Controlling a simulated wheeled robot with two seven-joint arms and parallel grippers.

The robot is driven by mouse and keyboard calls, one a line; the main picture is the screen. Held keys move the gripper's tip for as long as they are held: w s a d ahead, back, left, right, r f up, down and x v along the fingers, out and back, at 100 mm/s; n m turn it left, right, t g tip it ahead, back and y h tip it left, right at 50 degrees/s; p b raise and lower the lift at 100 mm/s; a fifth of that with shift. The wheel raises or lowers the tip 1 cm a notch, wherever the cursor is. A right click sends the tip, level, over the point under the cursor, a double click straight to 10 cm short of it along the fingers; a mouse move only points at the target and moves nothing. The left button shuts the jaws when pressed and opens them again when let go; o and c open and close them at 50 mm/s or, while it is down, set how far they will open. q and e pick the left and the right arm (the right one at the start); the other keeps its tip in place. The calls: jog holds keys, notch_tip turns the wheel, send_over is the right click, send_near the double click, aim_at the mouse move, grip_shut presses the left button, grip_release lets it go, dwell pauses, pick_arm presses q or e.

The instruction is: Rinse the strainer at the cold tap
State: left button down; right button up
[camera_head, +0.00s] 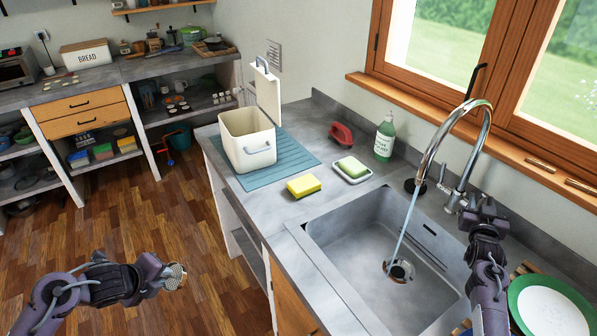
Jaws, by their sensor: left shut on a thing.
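The strainer (176,275) is a small round metal mesh piece at the tip of my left gripper (165,274), which is shut on it. My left gripper holds it over the wooden floor, left of the counter and well away from the sink. The cold tap (484,128) is a tall curved chrome spout. A stream of water (404,232) falls from it to the drain in the grey sink (350,240). My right gripper (474,203) is at the tap's base; I cannot tell whether it touches the tap or how its fingers stand.
On the counter are a white bin (247,140) with its lid up on a blue mat (290,153), a yellow sponge (303,186), a soap dish (366,177), a green soap bottle (384,138) and a red object (341,134). A green-rimmed plate (548,308) lies right of the sink.

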jog(key=shift+w+d+r+b, duration=0.15)
jog(key=shift+w+d+b, duration=0.15)
jog(key=shift+w, duration=0.25)
grip_shut()
